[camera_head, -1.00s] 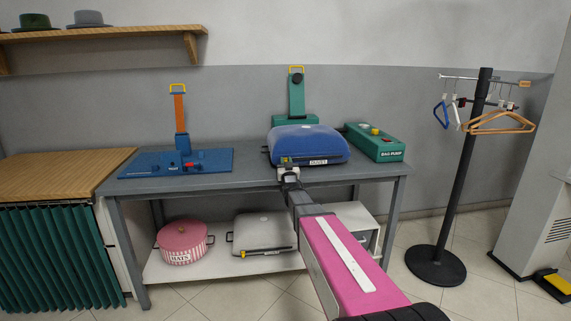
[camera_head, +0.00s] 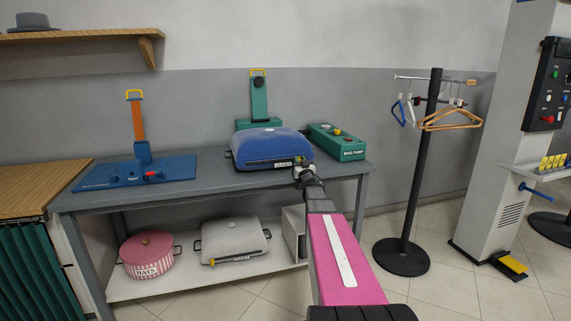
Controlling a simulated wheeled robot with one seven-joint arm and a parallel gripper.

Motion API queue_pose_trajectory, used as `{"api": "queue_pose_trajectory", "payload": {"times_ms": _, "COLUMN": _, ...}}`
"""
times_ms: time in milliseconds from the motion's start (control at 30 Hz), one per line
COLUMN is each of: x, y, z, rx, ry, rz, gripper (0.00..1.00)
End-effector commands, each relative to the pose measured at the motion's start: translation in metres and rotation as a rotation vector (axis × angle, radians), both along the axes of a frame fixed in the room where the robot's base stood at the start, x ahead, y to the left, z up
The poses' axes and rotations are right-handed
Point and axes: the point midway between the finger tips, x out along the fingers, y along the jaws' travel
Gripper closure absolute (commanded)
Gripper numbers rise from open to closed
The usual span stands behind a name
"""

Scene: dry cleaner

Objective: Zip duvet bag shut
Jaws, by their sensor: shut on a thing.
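The blue duvet bag (camera_head: 268,147) lies flat on the grey table, with a white "DUVET" label (camera_head: 283,165) on its front. My gripper (camera_head: 301,165) is at the bag's front right corner, just right of the label. It is shut on the zip pull, which is mostly hidden between the fingers, with a speck of yellow showing. The seam's closure is too small to make out.
The green bag pump (camera_head: 337,142) stands right of the bag, close to my gripper. A green stand (camera_head: 258,100) is behind it. A blue press board (camera_head: 138,170) sits left on the grey table (camera_head: 215,183). A hanger stand (camera_head: 408,190) stands to the right.

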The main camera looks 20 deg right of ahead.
Motion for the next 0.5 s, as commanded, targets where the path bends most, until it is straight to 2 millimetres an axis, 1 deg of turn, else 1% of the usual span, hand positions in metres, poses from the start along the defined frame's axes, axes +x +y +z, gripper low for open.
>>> {"api": "queue_pose_trajectory", "payload": {"times_ms": 33, "x": 0.001, "y": -0.009, "z": -0.001, "rx": 0.000, "ry": 0.002, "rz": -0.003, "gripper": 1.00}}
{"api": "queue_pose_trajectory", "payload": {"times_ms": 100, "x": 0.001, "y": -0.017, "z": -0.001, "rx": 0.000, "ry": 0.003, "rz": -0.002, "gripper": 1.00}}
{"api": "queue_pose_trajectory", "payload": {"times_ms": 200, "x": 0.000, "y": -0.023, "z": -0.001, "rx": 0.001, "ry": 0.002, "rz": -0.002, "gripper": 1.00}}
{"api": "queue_pose_trajectory", "payload": {"times_ms": 500, "x": 0.000, "y": -0.027, "z": -0.001, "rx": 0.001, "ry": 0.002, "rz": -0.002, "gripper": 1.00}}
